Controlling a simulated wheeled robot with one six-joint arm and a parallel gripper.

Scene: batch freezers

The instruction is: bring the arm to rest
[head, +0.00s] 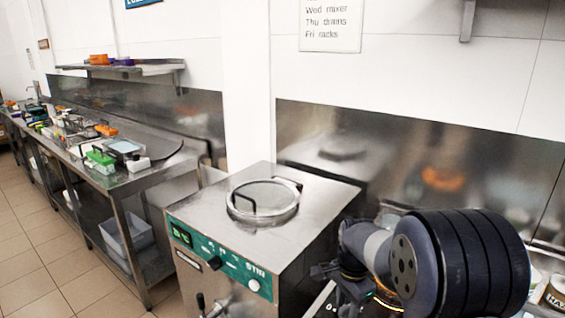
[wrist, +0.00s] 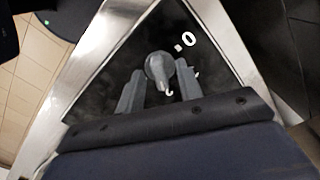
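My gripper (wrist: 161,66) is open in the wrist view, its two grey fingers spread apart with gaps to a round grey knob (wrist: 159,68) that shows between their tips. The knob sits on a black panel (wrist: 105,85) with white markings and a bright metal frame. I cannot tell how far the fingertips are from the panel. In the head view my gripper (head: 338,276) is low, just right of the freezer, partly hidden by my own arm (head: 462,262), which is bent and extended at the lower right.
A steel batch freezer (head: 318,212) with a round clear lid (head: 264,201) and green control strip (head: 222,262) stands left of my gripper. A long steel counter (head: 150,180) with tubs runs along the left wall. Tiled floor (head: 40,245) at the left is clear.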

